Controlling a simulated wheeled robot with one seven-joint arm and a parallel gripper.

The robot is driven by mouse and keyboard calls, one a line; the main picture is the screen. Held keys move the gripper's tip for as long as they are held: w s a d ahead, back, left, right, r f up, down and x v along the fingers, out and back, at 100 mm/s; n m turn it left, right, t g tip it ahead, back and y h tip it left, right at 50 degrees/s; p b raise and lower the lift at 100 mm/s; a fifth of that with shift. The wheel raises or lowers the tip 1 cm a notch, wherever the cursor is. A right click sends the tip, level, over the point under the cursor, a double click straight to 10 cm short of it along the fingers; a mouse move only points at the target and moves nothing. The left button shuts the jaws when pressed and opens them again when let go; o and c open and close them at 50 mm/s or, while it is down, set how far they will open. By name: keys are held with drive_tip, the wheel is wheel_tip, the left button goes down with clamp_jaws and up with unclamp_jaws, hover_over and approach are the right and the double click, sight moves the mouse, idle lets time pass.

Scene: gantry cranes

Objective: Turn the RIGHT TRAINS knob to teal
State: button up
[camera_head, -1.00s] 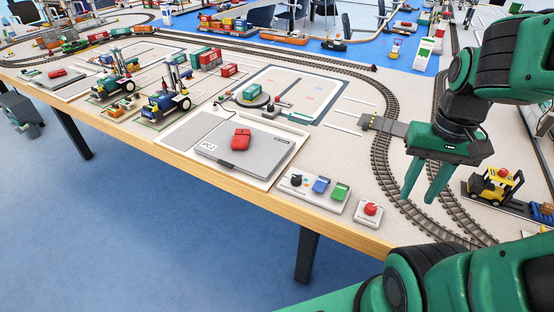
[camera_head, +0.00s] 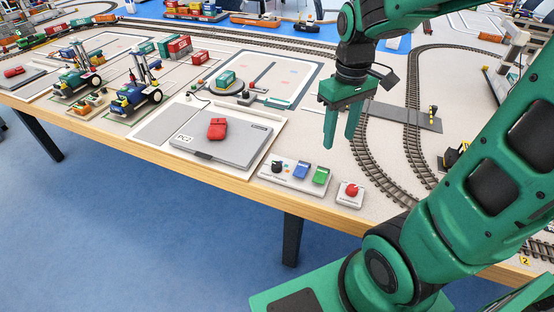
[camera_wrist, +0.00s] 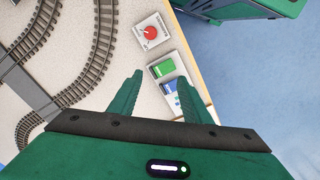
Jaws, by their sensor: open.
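A small panel (camera_head: 262,171) at the table's front edge bears a black knob (camera_head: 277,166), a blue button (camera_head: 301,170) and a green button (camera_head: 321,175). Coloured dots by the knob are too small to read, as is any label. My gripper (camera_head: 340,143) is open and empty, above the table just behind and right of the panel. In the wrist view, my gripper's fingers (camera_wrist: 157,92) point toward the green button (camera_wrist: 162,68) and the blue button (camera_wrist: 170,87). The black knob is hidden there.
Curved train tracks (camera_head: 381,172) run to the right.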

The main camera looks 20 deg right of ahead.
sight(277, 164)
drive_tip(key=w+a+f+n, duration=0.5)
drive_tip(key=w+a+n, duration=0.2)
drive_tip(key=w+a, duration=0.45)
drive_tip(key=f, duration=1)
drive_tip(key=shift+s+a+f, duration=0.2)
drive_tip(key=shift+s+a, duration=0.05)
drive_tip(key=shift+s, duration=0.05)
drive_tip(key=c, duration=1)
